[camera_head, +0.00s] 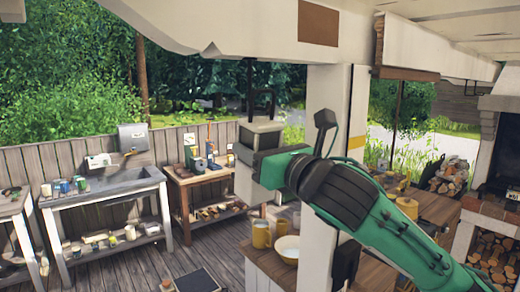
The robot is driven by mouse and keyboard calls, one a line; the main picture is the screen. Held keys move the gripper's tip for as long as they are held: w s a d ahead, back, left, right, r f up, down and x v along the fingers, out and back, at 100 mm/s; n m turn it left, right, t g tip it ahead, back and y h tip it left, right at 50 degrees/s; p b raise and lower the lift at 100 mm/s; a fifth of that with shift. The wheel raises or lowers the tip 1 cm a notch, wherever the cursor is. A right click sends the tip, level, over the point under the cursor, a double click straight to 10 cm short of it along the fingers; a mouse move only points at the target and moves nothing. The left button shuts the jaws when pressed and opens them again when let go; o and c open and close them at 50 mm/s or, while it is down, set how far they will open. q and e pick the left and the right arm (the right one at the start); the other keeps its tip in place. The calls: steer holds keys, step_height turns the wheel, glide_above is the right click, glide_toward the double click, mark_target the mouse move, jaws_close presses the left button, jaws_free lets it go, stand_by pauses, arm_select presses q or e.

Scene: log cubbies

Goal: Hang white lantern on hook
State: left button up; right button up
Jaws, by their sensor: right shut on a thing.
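My right gripper (257,158), on the green and black arm from the right, is shut on the white lantern (261,126). The lantern has a pale boxy top and a dark loop handle (263,92) standing up above it. The gripper hides part of the lantern's body. A thin dark hook (250,72) hangs from the underside of the white beam, just above and left of the handle in the picture. I cannot tell whether the handle touches it. My left gripper is not in view.
A white post (328,100) stands right of the lantern, under the white beam (240,25). Below is a counter with yellow mugs (262,234) and a white bowl (287,248). A sink bench (100,187) and a wooden table (205,175) stand along the back fence.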

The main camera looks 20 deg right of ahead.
steer(key=shift+w, duration=0.15)
steer(key=shift+w+a+f, duration=0.2)
steer(key=shift+w+a, duration=0.05)
steer(key=shift+w, duration=0.2)
steer(key=shift+w+f+b, duration=0.15)
steer(key=shift+f+b, duration=0.15)
steer(key=shift+f, duration=0.45)
stand_by(0.6)
steer(key=shift+f, duration=0.25)
stand_by(0.8)
steer(key=o, duration=0.6)
steer(key=shift+c, duration=0.2)
steer(key=shift+o, duration=0.7)
steer(key=shift+o, duration=0.3)
stand_by(0.8)
steer(key=shift+o, duration=0.8)
